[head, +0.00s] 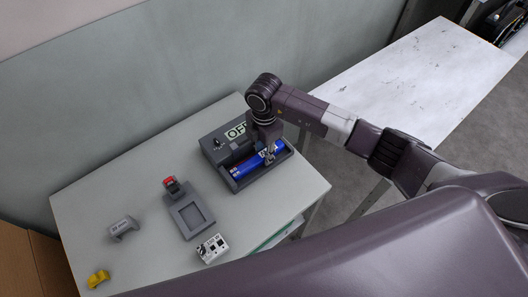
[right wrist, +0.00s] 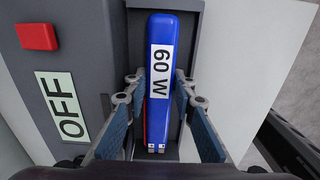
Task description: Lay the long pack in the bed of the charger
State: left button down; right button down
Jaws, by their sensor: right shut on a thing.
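The long pack (head: 249,168) is blue with a white label reading "60 W" in the right wrist view (right wrist: 161,30). The charger (head: 221,133) is a dark grey box with an "OFF" display and a long open bed along its front side. In the right wrist view the charger's bed (right wrist: 187,25) surrounds the pack. The pack lies lengthwise along the bed; whether it rests on the floor of it I cannot tell. My right gripper (head: 267,152) is over the bed, its fingers (right wrist: 160,110) on both long sides of the pack, shut on it. My left gripper is out of view.
On the table (head: 130,190) stand a grey holder with a red-topped part (head: 187,218), a white block with black marks (head: 212,248), a grey labelled piece (head: 123,229) and a yellow piece (head: 98,279). A pale second table (head: 420,75) is at the right.

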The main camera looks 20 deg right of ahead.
jog(key=c, duration=1.5)
grip_release()
jog(key=shift+r, duration=0.1)
jog(key=shift+c, duration=0.2)
jog(key=shift+r, duration=0.1)
jog(key=shift+r, duration=0.3)
notch_tip(320, 180, up, 11)
jog(key=shift+s, duration=0.2)
